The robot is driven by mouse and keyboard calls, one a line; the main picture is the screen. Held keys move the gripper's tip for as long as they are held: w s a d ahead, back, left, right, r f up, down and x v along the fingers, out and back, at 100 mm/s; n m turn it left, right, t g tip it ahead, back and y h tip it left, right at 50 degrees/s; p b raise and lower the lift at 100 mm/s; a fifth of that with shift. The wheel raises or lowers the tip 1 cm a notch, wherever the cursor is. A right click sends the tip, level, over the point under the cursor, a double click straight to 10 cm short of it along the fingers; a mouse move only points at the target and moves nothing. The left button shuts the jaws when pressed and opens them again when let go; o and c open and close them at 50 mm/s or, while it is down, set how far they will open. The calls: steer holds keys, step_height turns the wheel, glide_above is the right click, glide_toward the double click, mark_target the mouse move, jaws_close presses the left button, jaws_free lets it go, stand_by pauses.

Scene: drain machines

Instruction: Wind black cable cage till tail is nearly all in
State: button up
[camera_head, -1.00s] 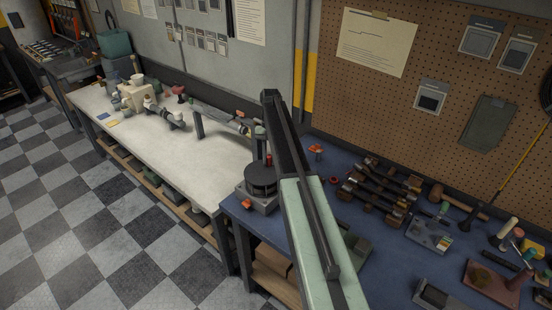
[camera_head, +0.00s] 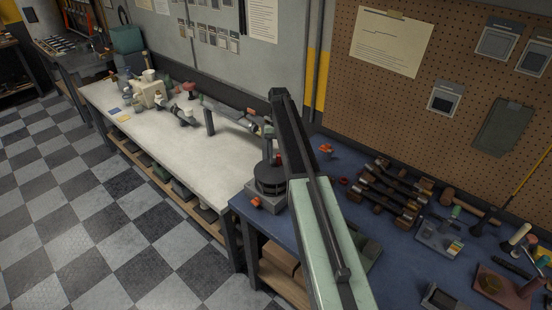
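A black round drum-like cage (camera_head: 270,179) sits on a grey base (camera_head: 266,198) at the left corner of the blue-topped bench. It looks like the cable cage, and a small orange-red part (camera_head: 256,202) shows at the front of its base. My arm reaches up from the bottom, with its far end above and just right of the cage. My gripper's fingers cannot be made out; they are hidden behind or beyond the dark arm link. No cable tail can be made out.
The blue bench (camera_head: 318,172) carries several dark rods in a rack (camera_head: 392,192) and hand tools at right. A white bench (camera_head: 190,146) adjoins at left with pipe fittings. A pegboard (camera_head: 440,60) stands behind. The checkered floor (camera_head: 110,220) at left is clear.

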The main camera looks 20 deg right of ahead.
steer(key=a+p+v, duration=0.1)
steer(key=p+v, duration=0.6)
steer(key=shift+d+r, duration=0.4)
steer(key=shift+d, duration=0.15)
steer(key=shift+w, duration=0.15)
